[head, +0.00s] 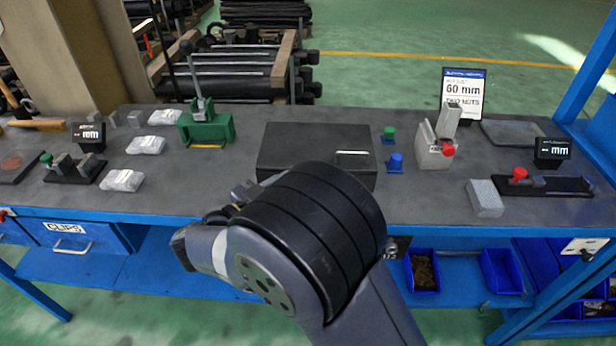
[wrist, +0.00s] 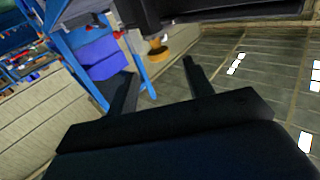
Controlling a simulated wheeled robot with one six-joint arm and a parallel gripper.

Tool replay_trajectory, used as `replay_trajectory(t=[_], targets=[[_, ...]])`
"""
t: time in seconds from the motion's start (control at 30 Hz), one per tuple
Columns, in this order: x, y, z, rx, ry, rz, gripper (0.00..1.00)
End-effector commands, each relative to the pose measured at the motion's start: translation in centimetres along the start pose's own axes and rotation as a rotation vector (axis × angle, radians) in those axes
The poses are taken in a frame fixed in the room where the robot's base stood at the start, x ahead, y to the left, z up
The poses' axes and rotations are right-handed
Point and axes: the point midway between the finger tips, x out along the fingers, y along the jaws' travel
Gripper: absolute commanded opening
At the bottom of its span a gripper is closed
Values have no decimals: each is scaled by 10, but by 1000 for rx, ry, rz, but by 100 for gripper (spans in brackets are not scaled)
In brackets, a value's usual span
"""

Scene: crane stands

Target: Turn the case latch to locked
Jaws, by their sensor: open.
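The black case (head: 300,140) sits closed on the grey bench top at the middle. A thin pale bar (head: 352,153) shows on its right part; I cannot tell whether it is the latch. My arm covers part of the case's front, so a latch there may be hidden. My gripper is mostly hidden behind my arm in the head view. In the wrist view my gripper (wrist: 158,67) is open and empty, with its two dark fingers apart. A yellow-brown round piece (wrist: 159,54) under a dark body shows beyond the fingertips; I cannot tell what it is.
A green toggle clamp (head: 206,128) and silvery packets (head: 146,145) stand left of the case. Green and blue knobs (head: 395,163), a grey block with a red knob (head: 435,150) and a light block (head: 485,198) are right. Bare bench lies between them.

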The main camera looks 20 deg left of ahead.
Motion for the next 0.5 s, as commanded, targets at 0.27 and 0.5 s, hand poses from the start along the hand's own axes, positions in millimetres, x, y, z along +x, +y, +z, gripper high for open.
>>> replay_trajectory(t=[0.27, 0.5], targets=[[-34, 0, 0, 0, 0, 0, 49], [-37, 0, 0, -1, 1, 2, 49]])
